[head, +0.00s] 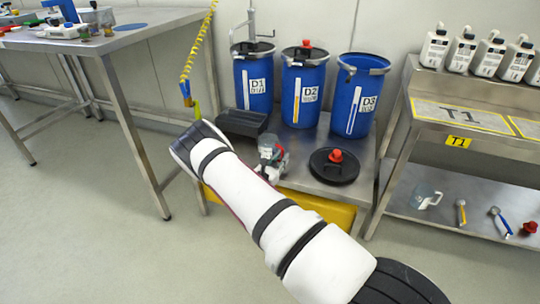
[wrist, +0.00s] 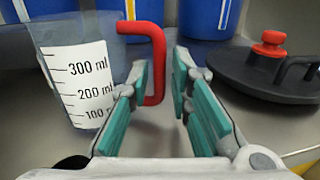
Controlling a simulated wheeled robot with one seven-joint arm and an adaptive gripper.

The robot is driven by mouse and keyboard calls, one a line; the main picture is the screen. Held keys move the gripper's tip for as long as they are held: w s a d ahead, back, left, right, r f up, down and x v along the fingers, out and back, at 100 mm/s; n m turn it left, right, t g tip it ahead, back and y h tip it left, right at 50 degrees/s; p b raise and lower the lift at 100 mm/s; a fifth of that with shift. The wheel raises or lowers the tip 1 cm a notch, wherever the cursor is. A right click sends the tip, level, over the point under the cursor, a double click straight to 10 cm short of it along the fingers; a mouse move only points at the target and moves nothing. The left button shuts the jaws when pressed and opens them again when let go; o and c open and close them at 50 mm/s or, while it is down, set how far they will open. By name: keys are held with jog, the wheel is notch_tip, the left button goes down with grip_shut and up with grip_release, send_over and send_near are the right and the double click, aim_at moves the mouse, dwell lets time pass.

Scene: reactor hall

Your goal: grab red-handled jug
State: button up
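The red-handled jug (wrist: 85,75) is clear, with a white scale label reading 100 to 300 ml, and stands upright at the left of the wrist view. Its red handle (wrist: 157,65) points right and hangs down between the fingers of my gripper (wrist: 161,78). The gripper is open, with a small gap visible between the handle and the finger pads. In the head view the jug (head: 267,143) is small on the steel surface before the drums, partly hidden by my gripper and arm.
Blue drums D1 (head: 254,85), D2 (head: 302,95) and D3 (head: 357,100) stand behind. A black lid with a red cap (head: 334,170) lies to the right, a black tray (head: 241,122) to the left. Another clear jug (head: 425,195) sits on the right bench's lower shelf.

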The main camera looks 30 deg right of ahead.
aim_at(282, 150)
jog(key=shift+w+d, duration=0.3)
jog(key=shift+d, duration=0.3)
grip_shut()
jog(key=shift+r, duration=0.1)
jog(key=shift+r+p, duration=0.85)
jog(key=shift+r, duration=0.75)
jog(key=shift+s+a+r, duration=0.1)
jog(key=shift+s+r, duration=0.1)
jog(key=s+a+p, duration=0.2)
jog(key=s, duration=0.5)
jog(key=s+a+r+p, duration=0.1)
jog(key=s+a+p, duration=0.2)
jog(key=s, duration=0.4)
jog(key=shift+s+a+r, duration=0.15)
jog(key=shift+a, duration=0.2)
dwell(1.0)
